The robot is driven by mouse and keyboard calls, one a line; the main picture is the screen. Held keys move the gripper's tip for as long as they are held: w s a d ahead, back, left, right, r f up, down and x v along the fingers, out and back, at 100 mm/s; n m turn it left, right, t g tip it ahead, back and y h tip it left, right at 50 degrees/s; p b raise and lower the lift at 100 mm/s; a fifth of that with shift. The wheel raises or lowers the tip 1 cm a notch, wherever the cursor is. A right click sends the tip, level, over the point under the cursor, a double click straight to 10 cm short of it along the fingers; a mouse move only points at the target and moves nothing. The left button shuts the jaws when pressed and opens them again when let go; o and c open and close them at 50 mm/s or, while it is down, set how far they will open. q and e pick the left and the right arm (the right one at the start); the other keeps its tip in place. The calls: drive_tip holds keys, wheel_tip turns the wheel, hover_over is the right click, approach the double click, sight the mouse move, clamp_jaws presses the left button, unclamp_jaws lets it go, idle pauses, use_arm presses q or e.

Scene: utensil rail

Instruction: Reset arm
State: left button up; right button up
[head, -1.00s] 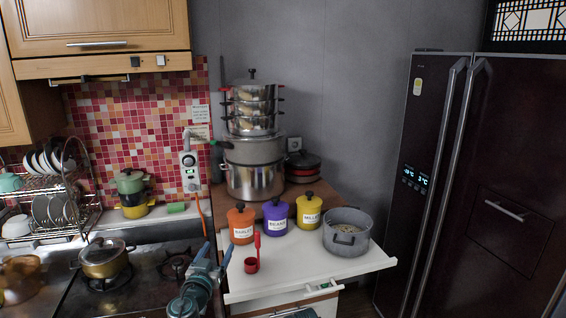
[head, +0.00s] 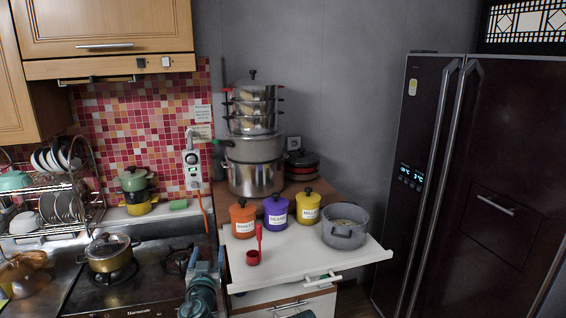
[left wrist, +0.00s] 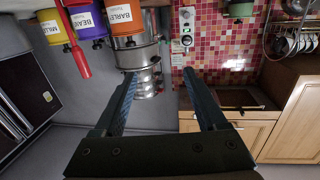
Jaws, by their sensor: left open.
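My left gripper (head: 207,254) is low in the head view, between the stove and the white pull-out board, open with nothing between its fingers. Its open fingers also show in the left wrist view (left wrist: 159,76), which appears upside down. A red measuring scoop (head: 252,258) stands on the white board, its handle pointing up, to the right of the gripper and apart from it. The scoop also shows in the left wrist view (left wrist: 82,62). My right gripper is not in view.
The white board (head: 300,265) bears orange (head: 242,221), purple (head: 276,213) and yellow (head: 308,209) canisters and a grey pot (head: 344,235). Stacked steel pots (head: 253,178) stand behind. A lidded pot (head: 109,254) sits on the stove (head: 140,290). The dark fridge (head: 430,180) is at right.

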use_arm(q)
drive_tip(key=s+d+f+g+y, duration=0.1)
drive_tip(key=s+d+f+g, duration=0.1)
drive_tip(key=s+f+g, duration=0.45)
drive_tip(key=s+d+f+g+y, duration=0.1)
drive_tip(key=s+d+f+g, duration=0.15)
drive_tip(key=f, duration=0.65)
drive_tip(key=s+d+f+m+g+h, duration=0.1)
drive_tip(key=s+d+f+m+g, duration=0.1)
drive_tip(key=s, duration=0.6)
drive_tip(key=s+d+f+m+g+h, duration=0.2)
drive_tip(key=s+d+f+m+g, duration=0.1)
drive_tip(key=s+d+g, duration=0.3)
drive_tip(key=shift+s+d+f+g, duration=0.35)
drive_tip(key=shift+s+d, duration=0.5)
drive_tip(key=shift+d, duration=0.3)
